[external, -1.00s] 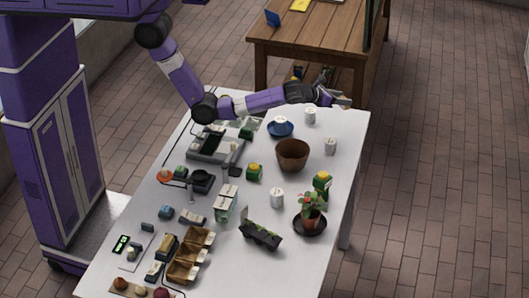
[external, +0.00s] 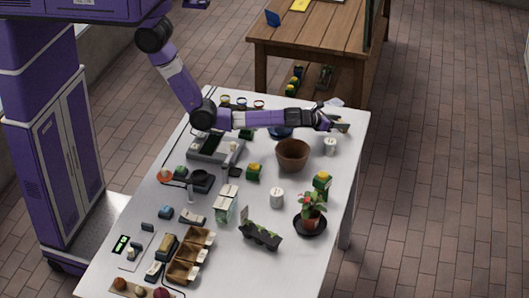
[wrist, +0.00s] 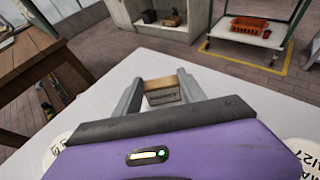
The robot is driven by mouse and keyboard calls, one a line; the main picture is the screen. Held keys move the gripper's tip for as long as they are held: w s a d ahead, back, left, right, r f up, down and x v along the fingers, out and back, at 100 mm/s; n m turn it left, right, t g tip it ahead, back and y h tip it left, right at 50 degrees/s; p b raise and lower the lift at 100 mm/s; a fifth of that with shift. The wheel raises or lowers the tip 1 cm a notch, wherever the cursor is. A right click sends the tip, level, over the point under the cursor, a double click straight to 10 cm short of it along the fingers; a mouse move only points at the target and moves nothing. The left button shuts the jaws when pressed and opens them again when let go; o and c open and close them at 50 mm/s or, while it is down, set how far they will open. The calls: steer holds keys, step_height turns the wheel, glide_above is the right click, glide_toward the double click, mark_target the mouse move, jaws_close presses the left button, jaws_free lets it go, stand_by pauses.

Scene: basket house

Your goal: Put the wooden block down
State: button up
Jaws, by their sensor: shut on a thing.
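The wooden block (wrist: 163,96) shows in the wrist view between the two grey fingers of my gripper (wrist: 160,88), with its top edge and a face with dark lettering visible. My gripper is shut on it. In the external view my gripper (external: 338,122) is low over the far right corner of the white table (external: 345,190). The block is too small to make out clearly there, and I cannot tell whether it touches the tabletop.
A white cup (external: 330,146) stands just in front of my gripper, and a brown bowl (external: 292,156) is front left. A blue bowl (external: 281,134) is partly hidden by my arm. White round labelled things flank my gripper in the wrist view. The far table corner is mostly bare.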

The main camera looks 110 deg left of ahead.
steer(key=shift+f, duration=0.15)
steer(key=o, duration=1.3)
steer(key=shift+r, duration=0.2)
steer(key=p+v, duration=0.1)
steer(key=v, duration=1.1)
